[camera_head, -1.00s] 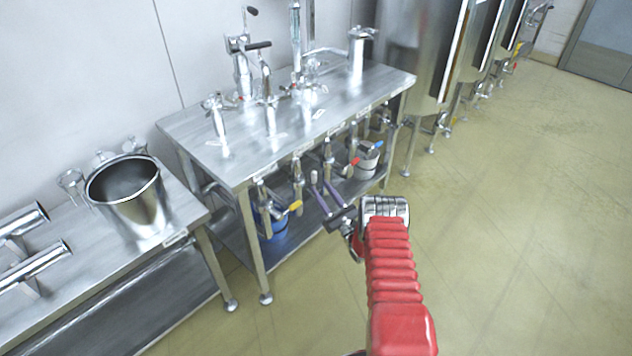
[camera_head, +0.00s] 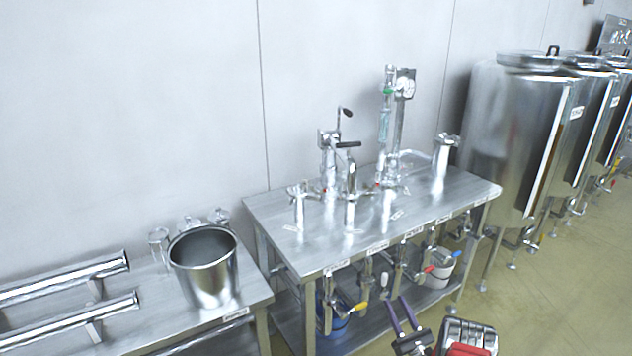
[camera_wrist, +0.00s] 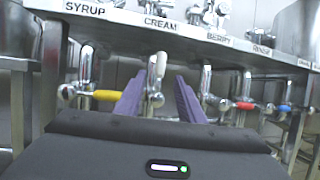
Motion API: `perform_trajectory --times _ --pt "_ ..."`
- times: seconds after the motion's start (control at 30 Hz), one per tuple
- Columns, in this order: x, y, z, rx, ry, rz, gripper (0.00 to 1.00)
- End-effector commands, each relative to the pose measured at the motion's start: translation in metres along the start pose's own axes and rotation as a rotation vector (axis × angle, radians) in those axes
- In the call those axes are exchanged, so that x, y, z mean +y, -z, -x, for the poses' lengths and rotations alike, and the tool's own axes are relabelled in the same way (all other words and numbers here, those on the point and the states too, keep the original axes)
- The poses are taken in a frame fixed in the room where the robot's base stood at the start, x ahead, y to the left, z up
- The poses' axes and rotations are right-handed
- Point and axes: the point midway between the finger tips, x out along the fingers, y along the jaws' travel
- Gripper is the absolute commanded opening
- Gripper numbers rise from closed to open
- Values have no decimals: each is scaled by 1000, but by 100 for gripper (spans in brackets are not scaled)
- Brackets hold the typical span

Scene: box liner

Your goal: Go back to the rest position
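My gripper (camera_head: 404,319) is at the bottom of the head view, in front of the steel tap table (camera_head: 281,223). Its two purple fingers stand apart with nothing visible between them. In the wrist view my gripper (camera_wrist: 158,95) also shows open, pointing toward the valves under the table edge. A yellow-handled valve (camera_wrist: 106,95) is left of the fingers, and valves with red (camera_wrist: 243,106) and blue handles are to the right. The fingers overlap a steel tap pipe in that view; I cannot tell whether they touch it.
A steel bucket (camera_head: 203,267) stands on the lower bench at left beside glass jars and steel pipes (camera_head: 64,277). Tall steel tanks (camera_head: 520,130) stand at right. A white bucket (camera_head: 437,268) is on the table's lower shelf. Open floor (camera_head: 560,300) lies at right.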

Motion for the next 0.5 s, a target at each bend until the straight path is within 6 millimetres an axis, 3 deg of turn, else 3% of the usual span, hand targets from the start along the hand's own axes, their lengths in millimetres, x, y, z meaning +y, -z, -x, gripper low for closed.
perform_trajectory --times 0.17,0.27,0.5 --pt "-5 18 1 69 24 -159 36" --pt "-12 40 5 152 73 -299 36" --pt "-22 109 46 383 298 -670 36"
